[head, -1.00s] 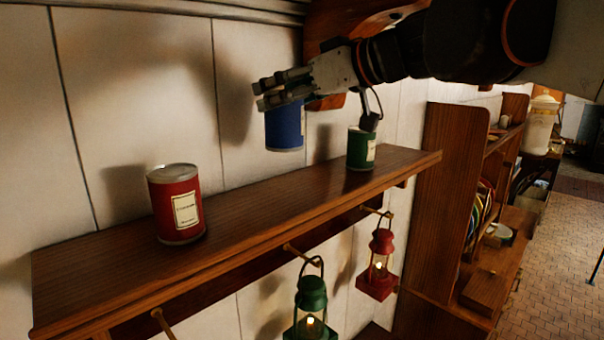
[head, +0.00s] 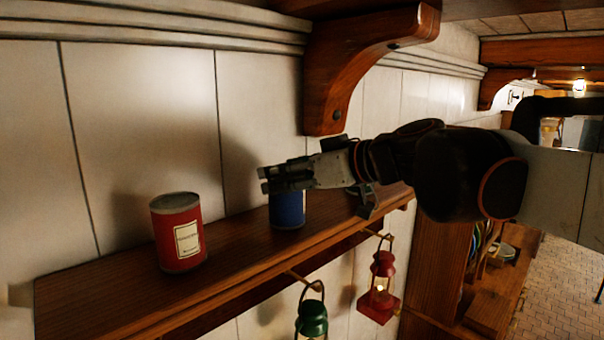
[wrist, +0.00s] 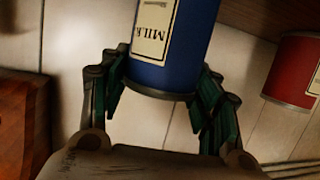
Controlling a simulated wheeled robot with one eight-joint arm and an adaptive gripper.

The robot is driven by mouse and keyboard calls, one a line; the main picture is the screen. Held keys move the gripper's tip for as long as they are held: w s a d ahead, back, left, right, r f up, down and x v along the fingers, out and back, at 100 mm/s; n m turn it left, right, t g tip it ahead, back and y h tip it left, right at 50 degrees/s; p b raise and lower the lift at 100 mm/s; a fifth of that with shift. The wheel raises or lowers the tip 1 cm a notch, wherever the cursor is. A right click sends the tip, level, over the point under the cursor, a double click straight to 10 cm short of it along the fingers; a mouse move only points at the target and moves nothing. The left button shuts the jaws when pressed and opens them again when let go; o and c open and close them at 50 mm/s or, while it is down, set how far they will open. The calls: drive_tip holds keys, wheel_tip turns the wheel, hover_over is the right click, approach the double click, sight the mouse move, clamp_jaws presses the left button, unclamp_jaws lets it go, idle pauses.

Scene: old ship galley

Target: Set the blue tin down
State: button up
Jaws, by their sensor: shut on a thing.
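The blue tin (head: 287,209) is upright at the wooden shelf (head: 232,246), its base at or very near the shelf top; I cannot tell if it bears weight. My gripper (head: 268,180) is shut on its upper part from the right. In the wrist view the blue tin (wrist: 172,50) appears upside down, with a cream "MILK" label and the fingers on both sides. A red tin (head: 177,232) stands on the shelf to the left, apart from the blue one; it also shows in the wrist view (wrist: 296,70).
A green tin stands right of the blue one, almost wholly hidden behind my gripper. A red lantern (head: 380,285) and a green lantern (head: 312,318) hang below the shelf's front. A wooden bracket (head: 352,60) juts from the wall above. Bare shelf lies between red and blue tins.

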drive_tip(key=shift+f, duration=0.15)
drive_tip(key=o, duration=1.4)
drive_tip(key=shift+c, duration=0.2)
